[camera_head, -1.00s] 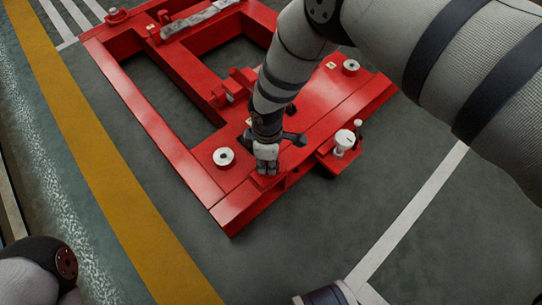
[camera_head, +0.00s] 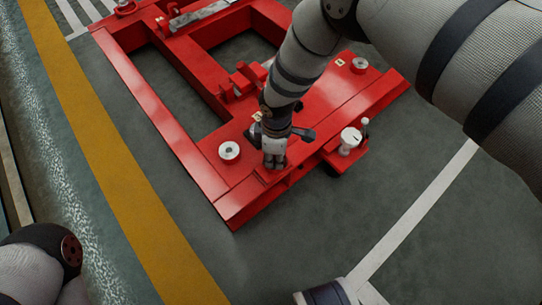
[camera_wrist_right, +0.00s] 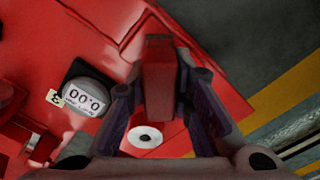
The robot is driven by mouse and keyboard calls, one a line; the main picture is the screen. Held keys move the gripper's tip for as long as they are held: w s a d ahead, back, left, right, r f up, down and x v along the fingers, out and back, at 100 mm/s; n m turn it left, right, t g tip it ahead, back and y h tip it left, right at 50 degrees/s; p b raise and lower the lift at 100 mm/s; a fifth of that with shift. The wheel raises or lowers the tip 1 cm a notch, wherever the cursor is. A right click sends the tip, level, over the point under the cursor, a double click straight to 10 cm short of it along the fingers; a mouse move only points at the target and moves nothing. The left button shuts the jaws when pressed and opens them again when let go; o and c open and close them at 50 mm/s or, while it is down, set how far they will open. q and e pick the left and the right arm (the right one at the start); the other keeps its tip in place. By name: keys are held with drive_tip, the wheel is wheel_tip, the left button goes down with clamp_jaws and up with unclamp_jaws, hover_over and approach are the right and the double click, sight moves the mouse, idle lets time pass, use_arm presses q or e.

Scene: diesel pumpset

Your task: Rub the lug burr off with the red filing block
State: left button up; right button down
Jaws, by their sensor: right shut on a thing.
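My right gripper (camera_head: 273,160) points down over the near end of the red pumpset frame (camera_head: 235,205), between a round pale pad (camera_head: 229,152) and a side bracket. In the right wrist view, my right gripper (camera_wrist_right: 160,90) is shut on the red filing block (camera_wrist_right: 158,75), which stands between both fingers. Red block against red frame makes it hard to tell whether they touch. In the head view the block is not clearly distinguishable. I cannot make out the lug burr in either view.
A digital gauge (camera_wrist_right: 86,101) sits on the frame beside the gripper. The side bracket carries a white-capped part (camera_head: 350,138). Another pale pad (camera_head: 359,65) and a grey bar (camera_head: 200,15) are on the frame.

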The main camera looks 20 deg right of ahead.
drive_tip(key=shift+w+d, duration=0.15)
drive_tip(key=shift+d, duration=0.35)
drive_tip(key=shift+a, duration=0.55)
drive_tip(key=shift+s+a, duration=0.3)
drive_tip(key=shift+a, duration=0.25)
drive_tip(key=shift+s+a, duration=0.15)
drive_tip(key=shift+a, duration=0.35)
drive_tip(key=shift+w+d+f, duration=0.1)
drive_tip(key=shift+w+d, duration=0.2)
drive_tip(key=shift+d, duration=0.5)
drive_tip(key=shift+w+d, duration=0.25)
drive_tip(key=shift+d, duration=0.5)
